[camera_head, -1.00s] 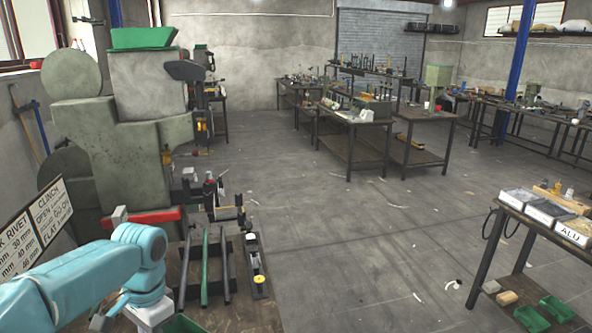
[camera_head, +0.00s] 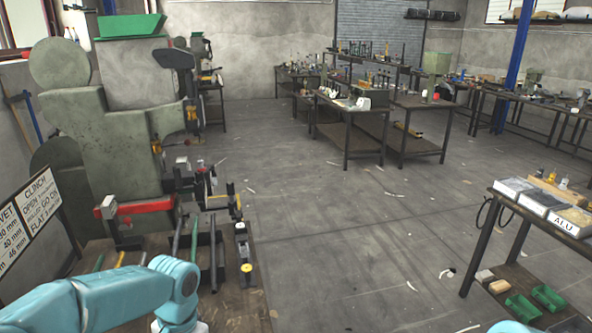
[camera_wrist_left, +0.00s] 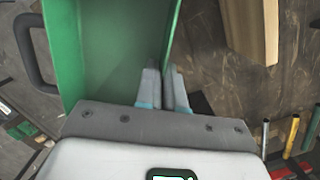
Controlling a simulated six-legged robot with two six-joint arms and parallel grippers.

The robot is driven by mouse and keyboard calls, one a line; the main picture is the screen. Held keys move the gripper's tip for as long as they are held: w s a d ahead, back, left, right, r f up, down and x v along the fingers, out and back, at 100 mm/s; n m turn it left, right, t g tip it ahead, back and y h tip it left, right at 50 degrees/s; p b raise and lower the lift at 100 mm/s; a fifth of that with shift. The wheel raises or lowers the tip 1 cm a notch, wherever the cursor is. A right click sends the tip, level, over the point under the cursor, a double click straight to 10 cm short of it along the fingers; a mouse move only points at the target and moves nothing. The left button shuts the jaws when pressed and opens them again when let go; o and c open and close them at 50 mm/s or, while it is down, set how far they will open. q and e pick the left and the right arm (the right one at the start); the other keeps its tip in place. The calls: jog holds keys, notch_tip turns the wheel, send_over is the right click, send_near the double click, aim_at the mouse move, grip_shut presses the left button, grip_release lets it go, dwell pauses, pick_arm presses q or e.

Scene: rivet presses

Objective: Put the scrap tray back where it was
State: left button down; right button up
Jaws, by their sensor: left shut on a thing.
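The scrap tray (camera_wrist_left: 110,45) is a green open box that fills the upper left of the left wrist view. My left gripper (camera_wrist_left: 165,82) is shut on the tray's right-hand wall, with one finger on each side of it. In the head view my left arm comes in at the bottom left over the near bench (camera_head: 240,305); its gripper and the held tray are below the picture edge. My right gripper is not in view.
The large grey-green rivet press (camera_head: 105,125) stands behind the near bench. A black rack (camera_head: 205,262) holds upright bars there. A dark handle (camera_wrist_left: 35,50) lies left of the tray. A bench (camera_head: 530,220) stands at right, green bins (camera_head: 523,307) on its shelf.

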pick_arm(q)
jog(key=shift+s+d+f+n, duration=0.2)
jog(key=shift+d+f+n, duration=0.35)
jog(key=shift+f+n, duration=0.1)
jog(key=shift+d+f+n, duration=0.2)
jog(key=shift+f+n, duration=0.05)
jog(key=shift+n, duration=0.3)
jog(key=shift+w+f+n+h, duration=0.2)
jog(key=shift+n+h, duration=0.1)
jog(key=shift+n, duration=0.2)
jog(key=shift+w+r, duration=0.1)
jog(key=shift+r, duration=0.05)
jog(key=shift+n, duration=0.3)
notch_tip(320, 180, up, 8)
jog(key=p, duration=0.4)
jog(key=shift+f, duration=0.2)
notch_tip(320, 180, down, 8)
jog(key=b, duration=0.4)
jog(key=shift+w+d+r, duration=0.1)
jog(key=shift+r, duration=0.4)
notch_tip(320, 180, up, 7)
jog(key=p, duration=0.4)
notch_tip(320, 180, down, 8)
jog(key=b, duration=0.4)
jog(key=shift+r, duration=0.5)
notch_tip(320, 180, up, 7)
jog(key=p, duration=0.4)
jog(key=shift+f+b, duration=2.1)
jog(key=shift+f, duration=1.9)
jog(key=shift+r, duration=0.1)
